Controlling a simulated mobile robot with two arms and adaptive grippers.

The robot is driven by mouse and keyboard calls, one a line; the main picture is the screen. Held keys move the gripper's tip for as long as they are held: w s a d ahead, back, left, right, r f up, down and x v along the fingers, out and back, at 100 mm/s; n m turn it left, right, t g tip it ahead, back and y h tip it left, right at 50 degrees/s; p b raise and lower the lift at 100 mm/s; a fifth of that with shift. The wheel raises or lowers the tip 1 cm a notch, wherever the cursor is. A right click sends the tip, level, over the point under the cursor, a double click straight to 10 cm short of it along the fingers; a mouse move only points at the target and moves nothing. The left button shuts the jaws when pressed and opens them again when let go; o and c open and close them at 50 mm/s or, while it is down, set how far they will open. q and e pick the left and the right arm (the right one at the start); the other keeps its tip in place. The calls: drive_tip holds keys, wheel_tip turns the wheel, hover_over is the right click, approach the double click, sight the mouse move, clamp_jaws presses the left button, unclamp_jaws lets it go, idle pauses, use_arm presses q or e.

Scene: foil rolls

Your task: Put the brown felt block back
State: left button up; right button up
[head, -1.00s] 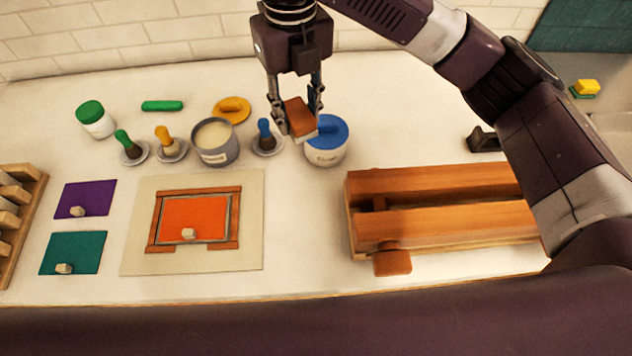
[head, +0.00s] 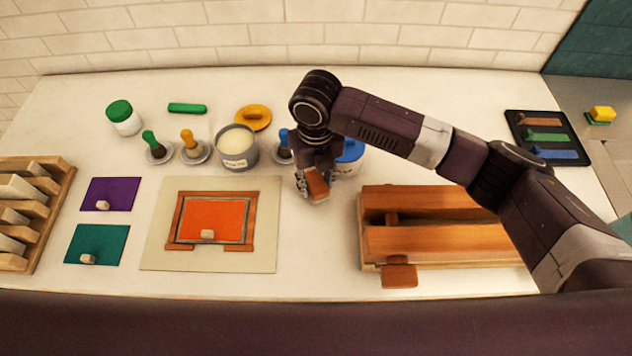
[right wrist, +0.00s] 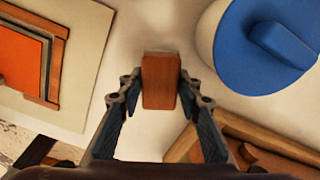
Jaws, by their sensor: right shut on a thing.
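My right gripper (head: 310,184) is shut on the brown felt block (head: 318,184), which has a pale underside. It holds the block at the front of the blue-lidded jar (head: 350,152), between the pale mat and the wooden press. In the right wrist view the block (right wrist: 160,82) sits between the two fingertips (right wrist: 160,90). Whether it touches the table is hard to tell. My left gripper is not in view.
A black tray (head: 519,122) with brown, green and blue bars lies at the back right. The wooden press (head: 440,240) stands right of the gripper. The pale mat (head: 268,215) with an orange panel (head: 215,220) lies left. Jars and brushes stand behind.

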drive_tip(key=shift+f, duration=0.75)
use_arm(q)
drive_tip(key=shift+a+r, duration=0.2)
use_arm(e)
drive_tip(key=shift+f, duration=0.2)
drive_tip(key=o, duration=1)
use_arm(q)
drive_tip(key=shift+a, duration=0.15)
use_arm(e)
drive_tip(key=shift+r, duration=0.1)
